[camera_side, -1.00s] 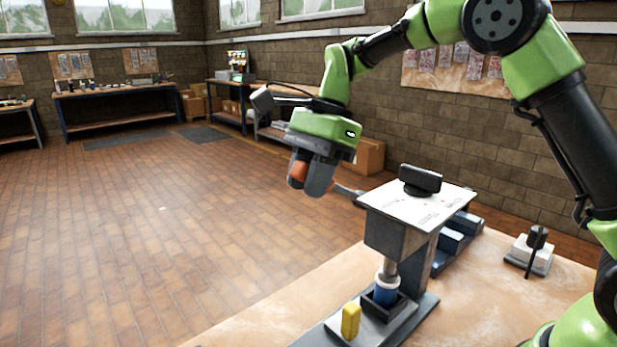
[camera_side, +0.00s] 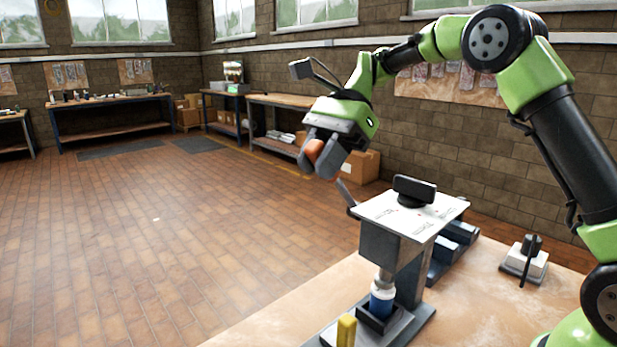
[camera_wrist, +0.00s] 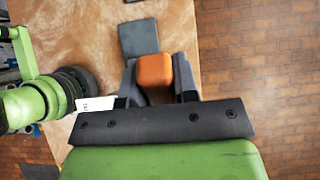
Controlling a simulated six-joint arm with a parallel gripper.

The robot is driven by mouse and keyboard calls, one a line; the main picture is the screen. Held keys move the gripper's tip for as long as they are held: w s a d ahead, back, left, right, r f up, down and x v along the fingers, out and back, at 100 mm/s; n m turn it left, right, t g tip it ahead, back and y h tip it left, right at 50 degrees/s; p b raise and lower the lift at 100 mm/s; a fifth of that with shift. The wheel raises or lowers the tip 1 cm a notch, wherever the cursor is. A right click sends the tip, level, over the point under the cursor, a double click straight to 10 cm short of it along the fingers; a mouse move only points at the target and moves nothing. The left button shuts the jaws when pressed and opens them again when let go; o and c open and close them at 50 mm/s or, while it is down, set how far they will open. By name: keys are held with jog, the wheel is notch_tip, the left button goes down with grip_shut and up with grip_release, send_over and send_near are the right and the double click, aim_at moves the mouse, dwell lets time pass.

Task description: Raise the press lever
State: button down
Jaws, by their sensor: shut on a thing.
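The press (camera_side: 385,245) stands on the bench with a white printed top plate (camera_side: 400,215). Its grey lever (camera_side: 347,195) slants up and to the left from the side of the press head. My gripper (camera_side: 320,163) is shut on the orange lever knob (camera_side: 316,150), above and left of the press. The wrist view also shows the knob (camera_wrist: 154,72) between the two grey fingers. The fingers hide part of the knob and the upper end of the lever. Below the press ram is a blue and white cylinder (camera_side: 382,300) in a dark holder.
A black block (camera_side: 415,190) sits on the top plate. A yellow block (camera_side: 346,330) stands at the front of the press base. A white box with a black handle (camera_side: 525,258) stands on the bench (camera_side: 490,310) at right. The air left of my gripper is free.

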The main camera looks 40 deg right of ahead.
jog(key=d+r+y, duration=0.1)
jog(key=d, duration=0.1)
jog(key=d+r+y, duration=0.1)
jog(key=d+y, duration=0.1)
jog(key=d+r+y, duration=0.1)
jog(key=d+y, duration=0.1)
jog(key=shift+d, duration=0.3)
jog(key=shift+d+r+y, duration=0.15)
jog(key=shift+d+y, duration=1.35)
jog(key=shift+d, duration=0.05)
jog(key=c, duration=0.9)
grip_release()
jog(key=shift+a, duration=0.1)
